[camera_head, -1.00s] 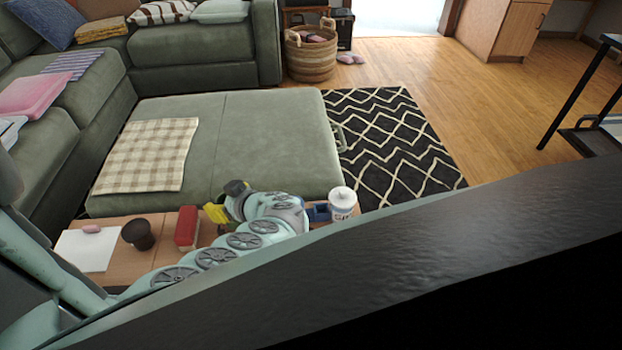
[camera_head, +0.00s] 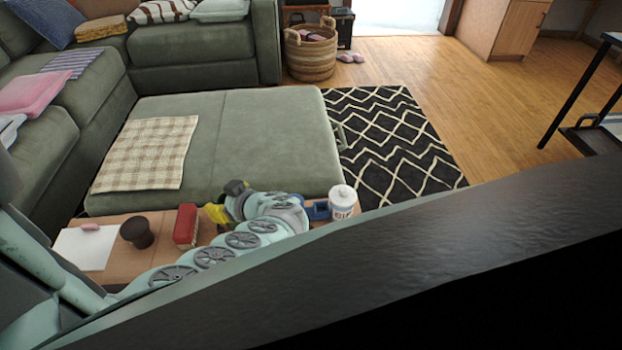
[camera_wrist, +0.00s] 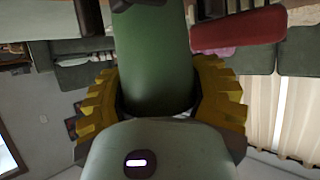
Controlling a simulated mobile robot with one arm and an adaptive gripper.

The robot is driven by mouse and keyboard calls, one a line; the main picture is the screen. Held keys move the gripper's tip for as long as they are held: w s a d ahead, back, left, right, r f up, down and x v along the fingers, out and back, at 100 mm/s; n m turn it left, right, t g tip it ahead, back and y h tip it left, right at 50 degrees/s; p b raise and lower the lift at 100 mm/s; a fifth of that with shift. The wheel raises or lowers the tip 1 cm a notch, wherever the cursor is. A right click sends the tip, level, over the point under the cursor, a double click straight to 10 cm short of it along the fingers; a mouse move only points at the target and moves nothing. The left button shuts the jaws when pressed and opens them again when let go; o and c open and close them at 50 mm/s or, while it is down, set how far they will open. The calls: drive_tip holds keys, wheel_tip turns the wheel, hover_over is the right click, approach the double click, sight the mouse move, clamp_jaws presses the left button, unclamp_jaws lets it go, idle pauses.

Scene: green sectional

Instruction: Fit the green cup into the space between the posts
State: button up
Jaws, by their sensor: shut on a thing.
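The green cup (camera_wrist: 155,65) fills the middle of the wrist view, a smooth dark green body. The yellow ribbed fingers of my gripper (camera_wrist: 158,98) press on it from both sides. In the head view my gripper (camera_head: 217,211) is low over the wooden table, just right of a red box, with a yellow finger showing. The cup is hidden there behind my wrist and arm. I cannot make out the posts in either view.
On the wooden table (camera_head: 104,273) are a white sheet (camera_head: 84,252), a dark brown cup (camera_head: 138,232), the red box (camera_head: 186,224), a blue object (camera_head: 318,211) and a white lidded jar (camera_head: 342,203). The green ottoman (camera_head: 260,145) stands right behind the table.

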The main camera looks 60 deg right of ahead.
drive_tip(key=shift+f, duration=0.1)
drive_tip(key=o, duration=1.3)
wheel_tip(320, 180, up, 8)
drive_tip(key=p, duration=0.8)
idle(0.4)
